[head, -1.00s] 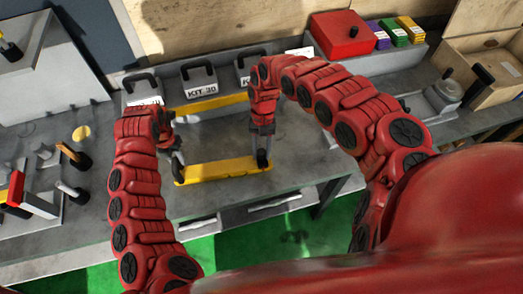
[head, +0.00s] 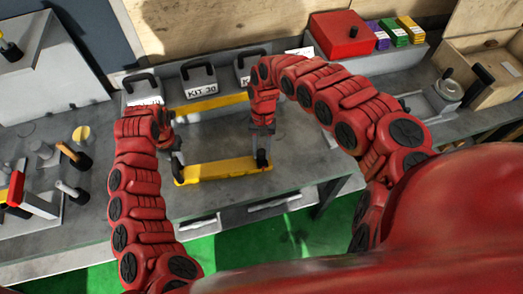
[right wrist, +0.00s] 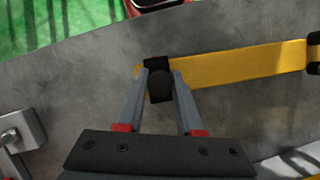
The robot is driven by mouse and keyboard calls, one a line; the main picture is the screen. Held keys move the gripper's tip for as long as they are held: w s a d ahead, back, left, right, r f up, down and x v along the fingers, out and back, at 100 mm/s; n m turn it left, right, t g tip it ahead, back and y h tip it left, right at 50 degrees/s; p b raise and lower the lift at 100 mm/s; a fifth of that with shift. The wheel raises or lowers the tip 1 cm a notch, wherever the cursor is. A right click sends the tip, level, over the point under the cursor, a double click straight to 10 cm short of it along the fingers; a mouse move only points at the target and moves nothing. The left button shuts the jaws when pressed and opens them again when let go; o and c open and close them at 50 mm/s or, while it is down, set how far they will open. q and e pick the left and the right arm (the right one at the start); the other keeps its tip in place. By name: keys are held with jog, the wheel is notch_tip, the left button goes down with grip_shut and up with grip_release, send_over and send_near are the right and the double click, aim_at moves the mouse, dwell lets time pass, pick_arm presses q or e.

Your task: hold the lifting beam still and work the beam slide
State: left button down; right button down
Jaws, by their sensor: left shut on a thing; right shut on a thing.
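The yellow lifting beam (head: 220,172) lies across the grey bench near its front edge in the head view, with a dark upright grip near each end. My left gripper (head: 177,155) is at the beam's left end, shut on the dark grip there, partly hidden by my own arm. My right gripper (head: 262,150) points down at the right end. In the right wrist view its two fingers (right wrist: 160,88) are shut on a black block (right wrist: 159,66) at the end of the yellow bar. I cannot tell which dark part is the beam slide.
A second yellow bar (head: 210,104) lies behind, in front of grey kit boxes (head: 199,78) with black handles. A red box (head: 342,34) and coloured packs stand at the back right, near an open wooden crate (head: 490,60). Several upright tools (head: 72,190) stand at left. Bare bench separates the bars.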

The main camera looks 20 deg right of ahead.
jog(key=shift+a, duration=0.1)
dwell(0.4)
pick_arm(q)
jog(key=shift+d, duration=0.1)
pick_arm(e)
jog(key=a, duration=0.6)
jog(key=shift+w, duration=0.25)
jog(key=c, duration=0.5)
grip_release()
jog(key=shift+d, duration=0.1)
jog(key=shift+c, duration=0.2)
jog(key=v, duration=1.2)
